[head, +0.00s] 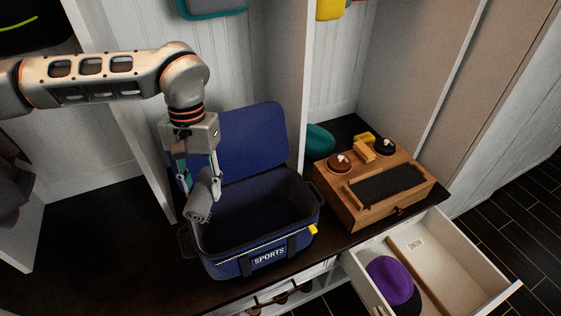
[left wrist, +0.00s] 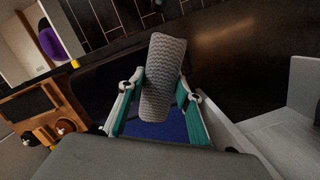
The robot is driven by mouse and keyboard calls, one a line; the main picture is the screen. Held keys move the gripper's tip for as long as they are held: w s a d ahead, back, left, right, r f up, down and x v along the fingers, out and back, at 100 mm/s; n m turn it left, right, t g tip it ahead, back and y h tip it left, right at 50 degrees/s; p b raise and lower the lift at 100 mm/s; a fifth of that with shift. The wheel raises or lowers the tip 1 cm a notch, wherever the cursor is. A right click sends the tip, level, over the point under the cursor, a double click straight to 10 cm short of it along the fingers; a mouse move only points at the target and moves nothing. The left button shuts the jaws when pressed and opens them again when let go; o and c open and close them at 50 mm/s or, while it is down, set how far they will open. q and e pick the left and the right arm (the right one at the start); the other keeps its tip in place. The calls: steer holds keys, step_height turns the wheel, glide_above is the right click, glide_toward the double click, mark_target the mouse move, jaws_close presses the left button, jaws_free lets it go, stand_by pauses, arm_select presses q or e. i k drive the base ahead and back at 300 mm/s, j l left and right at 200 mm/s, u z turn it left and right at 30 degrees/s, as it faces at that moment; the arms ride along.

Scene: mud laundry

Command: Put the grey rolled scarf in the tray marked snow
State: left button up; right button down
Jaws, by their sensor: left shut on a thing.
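The grey rolled scarf (head: 199,208) hangs in my left gripper (head: 201,188), over the left end of the open blue sports bag. In the left wrist view the scarf (left wrist: 163,75) is tilted slightly, with the teal-padded fingers of my left gripper (left wrist: 160,92) on both sides of it. The tray marked snow (head: 432,262) is a pale compartment in the open drawer at the lower right, and its visible floor is bare. My right gripper is not in view.
The blue bag (head: 252,262) stands open on the dark bench, lid up. A wooden box (head: 352,210) with brushes and tins on it sits to its right. In the open drawer (head: 490,300), a purple hat (head: 389,277) lies left of the snow tray. A vertical divider (head: 284,70) rises behind the bag.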

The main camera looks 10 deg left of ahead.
mark_target(438, 272)
steer(key=k+l+z, duration=0.15)
steer(key=k+l, duration=0.25)
steer(key=l+z, duration=0.2)
steer(key=l, duration=0.7)
steer(key=i+l+z, duration=0.1)
steer(key=l, duration=0.3)
steer(key=i+l, duration=0.2)
steer(key=l, duration=0.15)
steer(key=i+l+z, duration=0.15)
steer(key=l, duration=0.25)
